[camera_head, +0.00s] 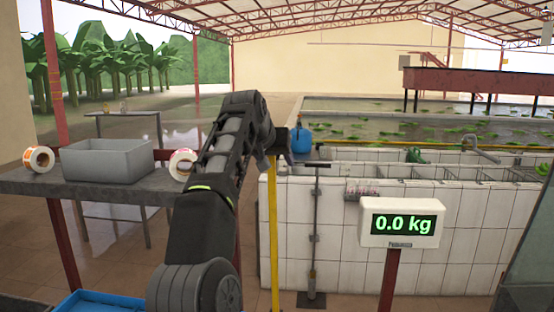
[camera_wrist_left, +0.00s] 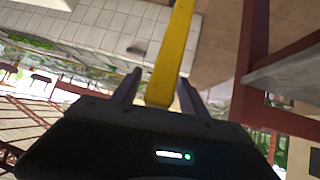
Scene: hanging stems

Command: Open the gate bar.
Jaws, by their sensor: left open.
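The yellow gate bar (camera_head: 273,235) stands upright in the head view, in front of the white tiled tank. Its upper end is hidden behind my left gripper (camera_head: 290,147), which is at the top of the bar. In the left wrist view the yellow bar (camera_wrist_left: 174,45) runs between the two open fingers of my left gripper (camera_wrist_left: 160,82), with its near end close to the palm. I cannot tell whether either finger touches it. My right gripper is not in view.
A scale display (camera_head: 401,223) reading 0.0 kg stands on a red post to the right. The tiled tank (camera_head: 335,240) is behind the bar. A grey bin (camera_head: 108,160) and label rolls (camera_head: 38,159) are on the left table. A blue jug (camera_head: 301,140) is near the tank corner.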

